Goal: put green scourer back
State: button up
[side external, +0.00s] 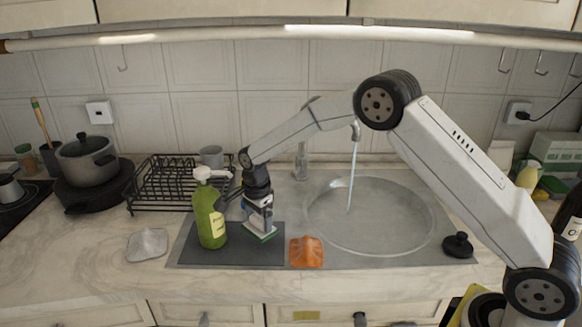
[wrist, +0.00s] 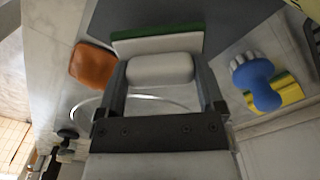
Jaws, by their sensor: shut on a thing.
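My gripper (side external: 259,205) points down over the dark grey mat (side external: 270,262) beside the sink. It is shut on the green scourer (side external: 262,236), a pale block with a green pad underneath. The wrist view shows the white grip of the scourer (wrist: 160,69) between the fingers (wrist: 162,85), with the green pad edge beyond. The scourer is at or just above the mat; I cannot tell whether it touches.
A green pump bottle (side external: 210,216) stands close left of my gripper. An orange cloth (side external: 306,252) lies to the right, before the round sink (side external: 425,225). A grey cloth (side external: 147,245) lies left. A blue-handled brush (wrist: 262,94) by a yellow sponge (wrist: 290,92) shows in the wrist view. A dish rack (side external: 160,190) stands behind.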

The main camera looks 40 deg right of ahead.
aim_at(255, 215)
jog(key=shift+w+f, duration=0.2)
jog(key=shift+w+f, duration=0.5)
jog(key=shift+f, duration=1.45)
jog(key=shift+f, duration=0.2)
jog(key=o, duration=1.1)
jog(key=shift+r, duration=0.15)
jog(key=shift+w+r, duration=0.15)
jog(key=shift+r, duration=3.6)
